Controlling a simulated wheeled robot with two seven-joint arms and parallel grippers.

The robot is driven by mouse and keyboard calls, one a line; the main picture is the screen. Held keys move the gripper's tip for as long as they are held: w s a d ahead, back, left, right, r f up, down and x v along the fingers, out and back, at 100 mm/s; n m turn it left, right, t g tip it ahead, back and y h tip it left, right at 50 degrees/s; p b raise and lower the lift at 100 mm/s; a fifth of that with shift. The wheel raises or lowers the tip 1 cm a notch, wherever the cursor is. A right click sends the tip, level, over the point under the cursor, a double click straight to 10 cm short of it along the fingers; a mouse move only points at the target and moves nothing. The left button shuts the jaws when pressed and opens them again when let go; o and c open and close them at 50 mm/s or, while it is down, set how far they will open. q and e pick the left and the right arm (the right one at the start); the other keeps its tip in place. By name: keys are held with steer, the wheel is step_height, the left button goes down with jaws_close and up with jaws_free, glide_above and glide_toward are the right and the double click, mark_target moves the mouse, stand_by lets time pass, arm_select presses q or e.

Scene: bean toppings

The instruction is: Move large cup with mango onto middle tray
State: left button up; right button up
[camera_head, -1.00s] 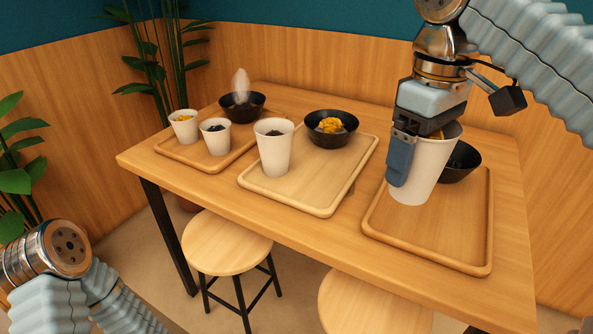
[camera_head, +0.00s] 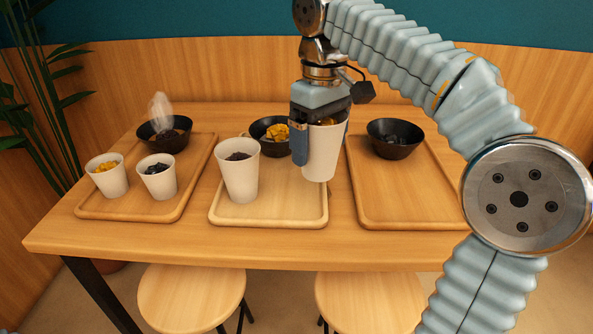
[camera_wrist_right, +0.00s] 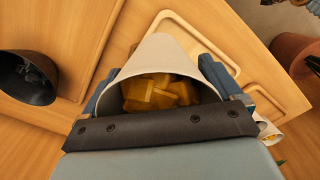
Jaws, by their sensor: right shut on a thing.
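My right gripper (camera_head: 320,125) is shut on the large white cup with mango (camera_head: 319,158) and holds it upright. The cup appears over the right part of the middle tray (camera_head: 278,200), a light wooden tray; its height above the tray is hard to tell. In the right wrist view, mango cubes (camera_wrist_right: 155,93) show inside the cup (camera_wrist_right: 160,52), with a blue finger on each side. Another large white cup with dark contents (camera_head: 239,178) stands on the tray's left part. A black bowl with yellow topping (camera_head: 262,132) is behind, partly hidden by my gripper. My left gripper is out of view.
The left tray (camera_head: 130,207) holds two small cups (camera_head: 107,178) (camera_head: 157,180) and a steaming black bowl (camera_head: 163,138). The right tray (camera_head: 400,190) has a black bowl (camera_head: 394,145) at its back; its front is bare. Two stools (camera_head: 192,300) (camera_head: 368,303) stand before the table.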

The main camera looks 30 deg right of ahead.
steer(key=shift+w+a+f+b, duration=0.2)
steer(key=shift+w+f, duration=0.7)
steer(key=shift+f, duration=0.65)
steer(key=shift+w+a+f+b, duration=0.2)
steer(key=shift+w+f, duration=0.65)
steer(key=shift+f, duration=0.65)
steer(key=shift+w+a+f+b, duration=0.1)
steer(key=shift+w+f+b, duration=0.15)
steer(key=shift+w+f, duration=1)
steer(key=shift+s+f, duration=0.35)
steer(key=shift+f, duration=0.05)
steer(key=o, duration=1)
step_height(320, 180, up, 12)
steer(key=p, duration=0.3)
steer(key=shift+r, duration=0.1)
